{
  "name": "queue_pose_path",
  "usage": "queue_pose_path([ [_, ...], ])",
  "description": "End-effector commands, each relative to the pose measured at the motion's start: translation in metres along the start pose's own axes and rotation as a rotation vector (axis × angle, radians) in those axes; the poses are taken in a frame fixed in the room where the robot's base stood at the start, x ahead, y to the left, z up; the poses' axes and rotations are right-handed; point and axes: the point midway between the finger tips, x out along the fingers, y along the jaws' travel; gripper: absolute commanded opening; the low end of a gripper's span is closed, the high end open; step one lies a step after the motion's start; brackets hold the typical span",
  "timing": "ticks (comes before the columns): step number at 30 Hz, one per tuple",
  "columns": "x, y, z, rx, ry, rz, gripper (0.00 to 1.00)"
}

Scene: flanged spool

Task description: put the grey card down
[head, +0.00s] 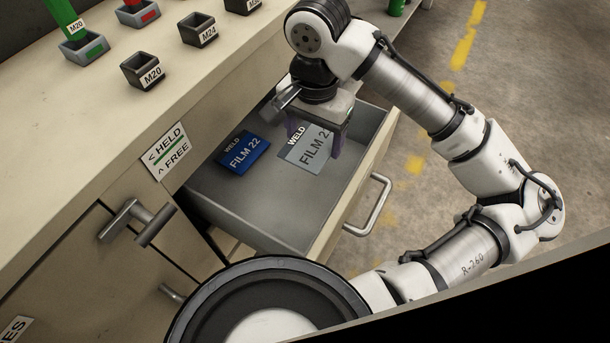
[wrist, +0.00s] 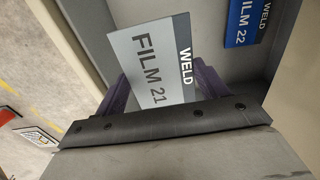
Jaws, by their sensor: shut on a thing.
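The grey card (head: 305,155), printed WELD FILM 21 in the wrist view (wrist: 150,62), is between the two purple fingers of my gripper (head: 313,140). The fingers are shut on its opposite edges; they also show in the wrist view (wrist: 163,88). The gripper points down inside the open drawer (head: 235,205). I cannot tell whether the card touches the drawer floor or hangs just above it. A blue card (head: 242,153), printed WELD FILM 22, lies in the drawer to the left, apart from the grey card. It also shows in the wrist view (wrist: 243,22).
The drawer has a front handle (head: 372,207). The bench top (head: 90,120) above it bears several small bins, including a black M20 bin (head: 143,70).

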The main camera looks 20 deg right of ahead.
Motion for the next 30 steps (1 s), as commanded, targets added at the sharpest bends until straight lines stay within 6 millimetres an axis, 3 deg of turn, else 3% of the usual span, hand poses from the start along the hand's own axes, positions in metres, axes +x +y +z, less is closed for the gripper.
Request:
queue_pose_path([
  [1, 0.021, 0.0, 0.001, 0.0, -0.004, -0.001, 0.46],
  [3, 0.04, 0.0, 0.001, -0.001, -0.003, -0.001, 0.46],
  [9, 0.081, 0.001, 0.0, 0.001, -0.001, 0.001, 0.46],
  [17, 0.099, 0.0, 0.0, -0.001, 0.0, 0.001, 0.46],
  [24, 0.134, 0.0, 0.0, 0.0, 0.0, 0.001, 0.46],
  [30, 0.135, 0.0, 0.0, -0.001, 0.0, 0.0, 0.46],
])
